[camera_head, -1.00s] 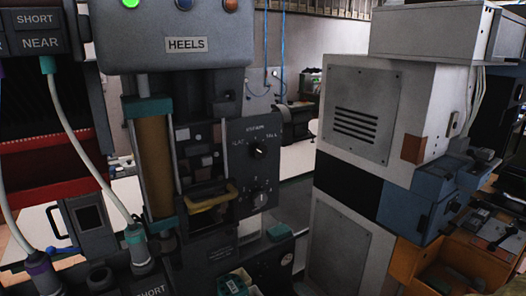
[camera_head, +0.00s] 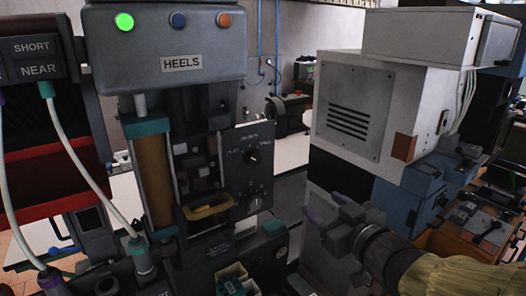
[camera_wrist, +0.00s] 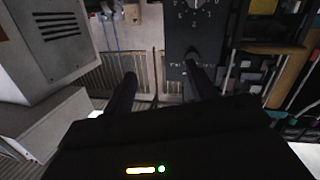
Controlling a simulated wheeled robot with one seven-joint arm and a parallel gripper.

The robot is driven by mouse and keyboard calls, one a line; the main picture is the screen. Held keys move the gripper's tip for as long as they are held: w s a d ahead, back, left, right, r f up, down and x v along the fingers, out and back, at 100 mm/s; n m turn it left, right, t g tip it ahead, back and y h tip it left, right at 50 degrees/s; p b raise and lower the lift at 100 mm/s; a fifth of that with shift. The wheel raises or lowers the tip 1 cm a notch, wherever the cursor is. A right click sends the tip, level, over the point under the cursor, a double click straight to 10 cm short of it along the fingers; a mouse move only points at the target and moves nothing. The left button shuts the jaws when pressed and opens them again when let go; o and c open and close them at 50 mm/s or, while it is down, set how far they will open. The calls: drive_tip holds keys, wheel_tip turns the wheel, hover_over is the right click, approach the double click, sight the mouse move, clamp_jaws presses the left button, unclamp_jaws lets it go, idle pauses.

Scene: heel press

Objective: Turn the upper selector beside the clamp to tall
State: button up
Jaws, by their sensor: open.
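The upper selector (camera_head: 252,159) is a dark knob on a dark panel (camera_head: 263,181) to the right of the clamp. Labels stand around it, with tall at its right; its pointer is too small to read surely. A lower selector (camera_head: 255,204) sits below it. My gripper (camera_head: 328,212) is open and empty, to the right of the panel and lower, apart from both knobs. In the wrist view the panel (camera_wrist: 178,35) appears upside down at the top. The upper knob (camera_wrist: 192,56) shows just beyond the right-hand finger of my gripper (camera_wrist: 162,82).
A white cabinet (camera_head: 350,110) stands to the right, behind my arm. A pale hose (camera_head: 80,155) hangs at the left. A gap separates the panel and cabinet.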

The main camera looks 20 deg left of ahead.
sight(256, 159)
drive_tip(key=s+a+r+y, duration=0.1)
drive_tip(key=a+r+n+g+y, duration=0.1)
drive_tip(key=s+a+r+n+y, duration=0.1)
drive_tip(key=r, duration=0.1)
drive_tip(key=shift+s+a, duration=0.3)
drive_tip(key=shift+s, duration=0.05)
drive_tip(key=p+x, duration=0.2)
drive_tip(key=x, duration=0.6)
drive_tip(key=p+x, duration=0.2)
drive_tip(key=x, duration=0.7)
drive_tip(key=shift+w+a+f+p, duration=0.1)
drive_tip(key=shift+a+f+p, duration=0.1)
drive_tip(key=shift+a+p, duration=0.15)
drive_tip(key=shift+d, duration=0.1)
drive_tip(key=c, duration=1)
